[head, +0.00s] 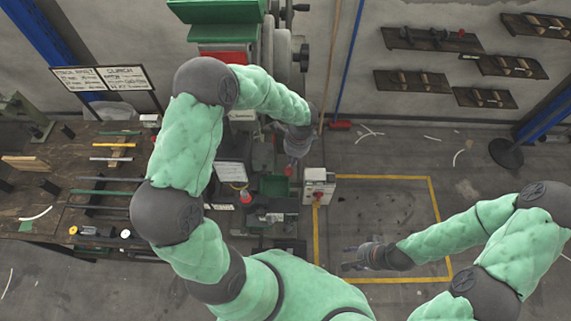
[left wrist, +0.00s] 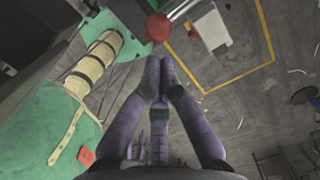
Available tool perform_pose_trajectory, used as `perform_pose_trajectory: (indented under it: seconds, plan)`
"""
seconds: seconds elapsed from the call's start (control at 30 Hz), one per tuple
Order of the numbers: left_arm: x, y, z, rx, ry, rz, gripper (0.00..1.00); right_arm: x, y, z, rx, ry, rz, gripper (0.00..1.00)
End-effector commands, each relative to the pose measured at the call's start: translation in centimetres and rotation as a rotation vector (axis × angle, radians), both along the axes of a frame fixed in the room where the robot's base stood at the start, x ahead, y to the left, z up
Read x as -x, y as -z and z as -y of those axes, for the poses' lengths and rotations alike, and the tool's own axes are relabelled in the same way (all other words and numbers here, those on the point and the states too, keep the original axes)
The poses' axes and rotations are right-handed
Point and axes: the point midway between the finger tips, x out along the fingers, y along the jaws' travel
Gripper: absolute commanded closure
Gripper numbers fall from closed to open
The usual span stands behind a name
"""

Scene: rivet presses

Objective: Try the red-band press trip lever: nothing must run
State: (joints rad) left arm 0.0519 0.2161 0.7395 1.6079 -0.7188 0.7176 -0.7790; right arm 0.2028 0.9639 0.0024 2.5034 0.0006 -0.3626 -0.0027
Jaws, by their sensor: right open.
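The press (head: 228,12) has a green body with a red band (head: 226,52) at the back centre. A red ball knob on a metal rod, the trip lever (left wrist: 158,27), shows in the left wrist view just beyond my left fingertips. A red knob (head: 289,171) also shows in the head view below my left wrist. My left gripper (left wrist: 160,60) has its fingertips together with nothing visible between them. Whether they touch the knob I cannot tell. My right gripper (head: 350,263) is open and empty over the floor at the lower right. No moving press part can be made out.
A pale control box (head: 319,187) stands right of the press, beside a yellow floor outline (head: 432,200). A workbench (head: 35,190) with bars and tools is on the left. A sign board (head: 105,78) stands behind it. Wall shelves (head: 432,38) hang at upper right.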

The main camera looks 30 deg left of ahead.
Motion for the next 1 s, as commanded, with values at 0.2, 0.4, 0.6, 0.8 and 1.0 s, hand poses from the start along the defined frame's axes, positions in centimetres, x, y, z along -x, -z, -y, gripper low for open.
perform_pose_trajectory:
  seconds: [0.2,0.4,0.6,0.8,1.0]
  plan:
    - [0.0,0.0,0.0,0.000,-0.001,0.000,1.00,0.0,0.0,0.0,0.000,0.000,0.000,0.51]
    - [0.0,0.4,0.0,0.000,-0.001,0.000,1.00,0.0,0.3,0.0,0.000,0.000,0.000,0.51]
    - [0.1,2.0,-0.2,0.000,-0.001,-0.002,1.00,0.0,1.4,0.0,0.000,0.000,0.000,0.51]
    - [0.2,4.3,-0.4,0.000,-0.002,-0.002,1.00,0.0,3.1,0.0,0.000,0.000,0.000,0.51]
    - [0.1,6.4,-0.6,0.001,-0.001,0.000,1.00,0.0,4.5,0.0,0.000,0.000,0.000,0.51]
